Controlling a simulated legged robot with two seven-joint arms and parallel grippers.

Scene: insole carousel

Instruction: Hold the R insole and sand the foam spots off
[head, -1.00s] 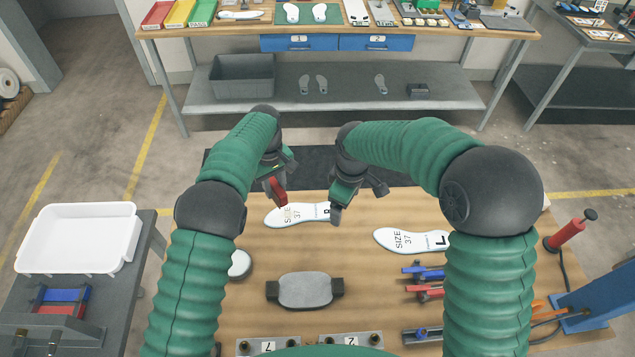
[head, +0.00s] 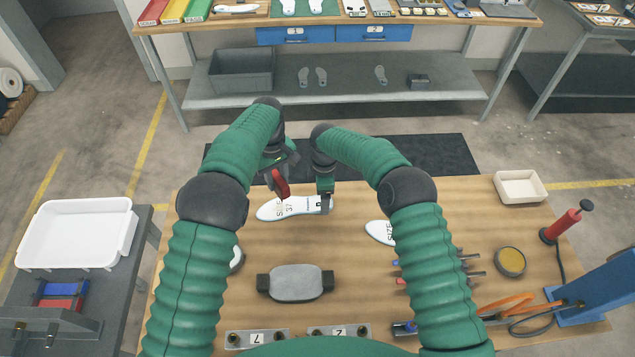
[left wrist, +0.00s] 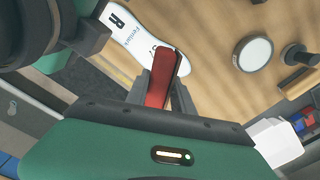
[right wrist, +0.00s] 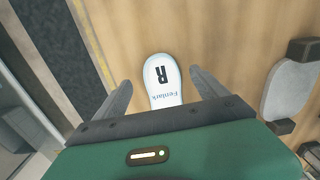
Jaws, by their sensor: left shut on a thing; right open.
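The R insole (head: 292,208), white with "SIZE 37" and an R, lies flat on the wooden bench. My left gripper (head: 280,186) is shut on a red block (left wrist: 162,82) and holds it above the insole's left part. My right gripper (head: 325,203) is at the insole's right end. In the right wrist view its fingers (right wrist: 165,85) are open, one on each side of the R-marked end (right wrist: 163,78), with gaps between. The insole also shows in the left wrist view (left wrist: 132,45), partly hidden by the red block. I cannot make out foam spots.
A second insole (head: 378,232) lies to the right, partly hidden by my right arm. A grey pad with black ends (head: 295,282) sits nearer me. A round white-topped disc (left wrist: 253,53) is beside it. A cream tray (head: 520,187) and red pump (head: 566,222) stand at the right.

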